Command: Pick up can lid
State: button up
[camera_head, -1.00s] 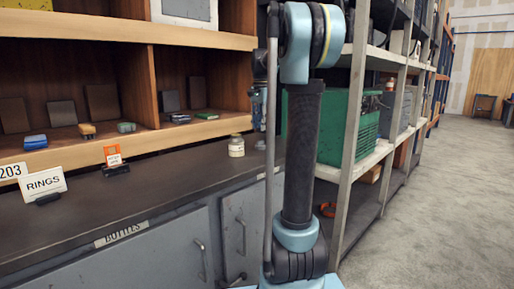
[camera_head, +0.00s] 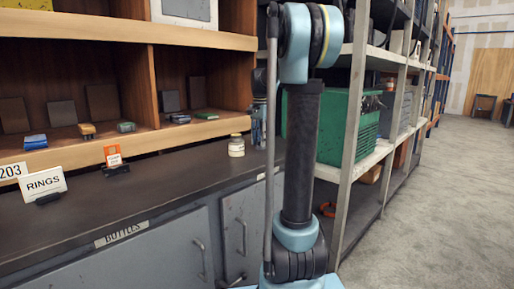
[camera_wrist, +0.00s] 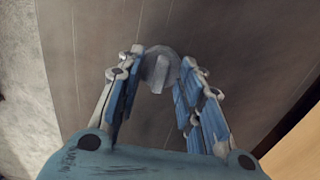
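The can lid (camera_wrist: 158,68) is a small grey disc with a raised bar across its middle, lying on the dark counter in the wrist view. My gripper (camera_wrist: 162,58) is open, with one blue-padded finger on each side of the lid. The fingertips are close to the lid's edges; I cannot tell whether they touch it. In the head view my gripper (camera_head: 259,136) is low over the counter, partly behind my arm, and the lid cannot be made out there.
A jar (camera_head: 236,146) stands on the counter (camera_head: 150,190) left of my gripper. A RINGS sign (camera_head: 45,184) and an orange-and-black stand (camera_head: 115,160) are farther left. Wooden shelves (camera_head: 80,155) rise behind. A metal rack with a green crate (camera_head: 335,125) stands to the right.

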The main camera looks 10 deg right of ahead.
grip_shut()
